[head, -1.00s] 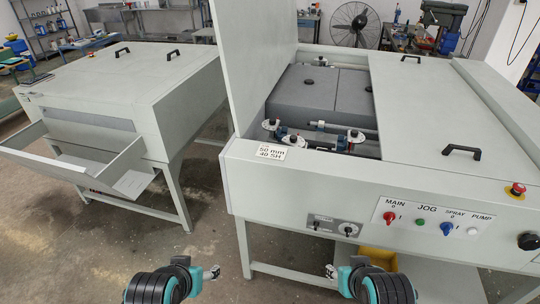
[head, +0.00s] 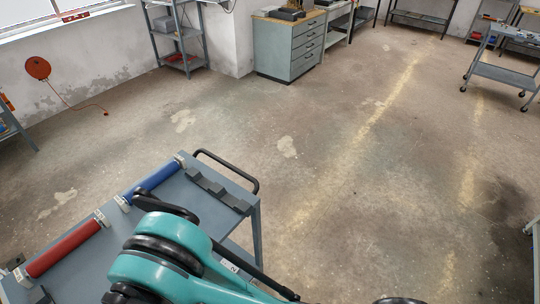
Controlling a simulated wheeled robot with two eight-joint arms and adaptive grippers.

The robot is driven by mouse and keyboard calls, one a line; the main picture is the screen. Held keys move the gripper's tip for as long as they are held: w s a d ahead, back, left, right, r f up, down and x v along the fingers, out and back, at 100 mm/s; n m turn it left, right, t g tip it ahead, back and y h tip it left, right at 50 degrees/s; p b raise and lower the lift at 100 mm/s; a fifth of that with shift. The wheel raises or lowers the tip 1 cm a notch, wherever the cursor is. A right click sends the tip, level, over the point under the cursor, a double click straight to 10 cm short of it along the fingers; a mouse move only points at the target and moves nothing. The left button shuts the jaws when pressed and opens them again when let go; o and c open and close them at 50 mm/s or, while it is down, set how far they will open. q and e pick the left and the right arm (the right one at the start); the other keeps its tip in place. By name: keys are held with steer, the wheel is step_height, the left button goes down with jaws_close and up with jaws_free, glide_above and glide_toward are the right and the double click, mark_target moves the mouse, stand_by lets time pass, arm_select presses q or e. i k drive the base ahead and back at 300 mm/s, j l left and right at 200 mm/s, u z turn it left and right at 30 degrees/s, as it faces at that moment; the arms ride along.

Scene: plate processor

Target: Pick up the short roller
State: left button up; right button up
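A red roller (head: 64,249) and a blue roller (head: 154,179) lie end to end along the left edge of a grey cart (head: 120,238) in the head view. Both have pale end pieces. The blue one looks shorter in the picture, but it is also farther away. My teal and black arm (head: 165,245) crosses in front of the cart and hides part of its top. I see no gripper fingers at either roller. Neither gripper shows in the frame.
The cart has a black handle (head: 228,170) at its far end and dark grey notched holders (head: 218,190) on its right side. Open concrete floor lies beyond. A drawer cabinet (head: 289,47) and shelving (head: 178,38) stand at the back wall.

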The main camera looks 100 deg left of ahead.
mark_target(150, 183)
steer(key=u, duration=4.65)
